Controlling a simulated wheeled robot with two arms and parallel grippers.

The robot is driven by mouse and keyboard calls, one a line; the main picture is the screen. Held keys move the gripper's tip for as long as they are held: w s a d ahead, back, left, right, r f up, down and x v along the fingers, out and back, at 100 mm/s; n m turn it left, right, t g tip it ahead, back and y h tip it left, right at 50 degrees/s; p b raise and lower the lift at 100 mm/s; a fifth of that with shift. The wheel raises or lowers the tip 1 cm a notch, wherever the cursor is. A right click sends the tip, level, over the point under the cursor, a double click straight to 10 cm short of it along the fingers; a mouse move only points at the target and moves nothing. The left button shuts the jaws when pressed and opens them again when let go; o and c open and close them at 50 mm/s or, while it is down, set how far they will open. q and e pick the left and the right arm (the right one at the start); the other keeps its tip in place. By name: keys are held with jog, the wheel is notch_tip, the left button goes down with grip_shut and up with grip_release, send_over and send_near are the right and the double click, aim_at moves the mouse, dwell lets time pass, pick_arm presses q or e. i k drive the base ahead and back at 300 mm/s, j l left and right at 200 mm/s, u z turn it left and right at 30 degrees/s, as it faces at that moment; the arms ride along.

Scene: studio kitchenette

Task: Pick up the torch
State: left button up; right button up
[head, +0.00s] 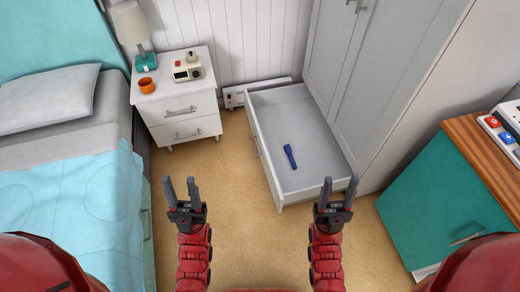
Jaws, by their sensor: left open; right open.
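The torch (290,156) is small and blue and lies in the open drawer (315,193) of the pale wardrobe. Its wider end points toward the back of the room. My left gripper (181,190) is open and empty, over the floor to the left of the drawer. My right gripper (338,191) is open and empty, and in the picture its fingertips overlap the drawer's near right corner. Both grippers are apart from the torch, and nothing hides it.
A white nightstand (184,127) holds a lamp (134,32), an orange cup (147,85) and a clock-like device (187,70). A bed (68,160) is on the left. The wardrobe (375,70) rises behind the drawer. A teal cabinet (445,205) stands at right. Floor between is clear.

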aim_at(287, 148)
jog(key=i+l+u, duration=0.15)
jog(key=i+l, duration=0.2)
jog(key=i+l+u, duration=0.2)
jog(key=i+l, duration=0.15)
jog(key=l, duration=0.15)
jog(key=i+l+u, duration=0.15)
jog(key=i+l, duration=0.15)
jog(key=l, duration=0.2)
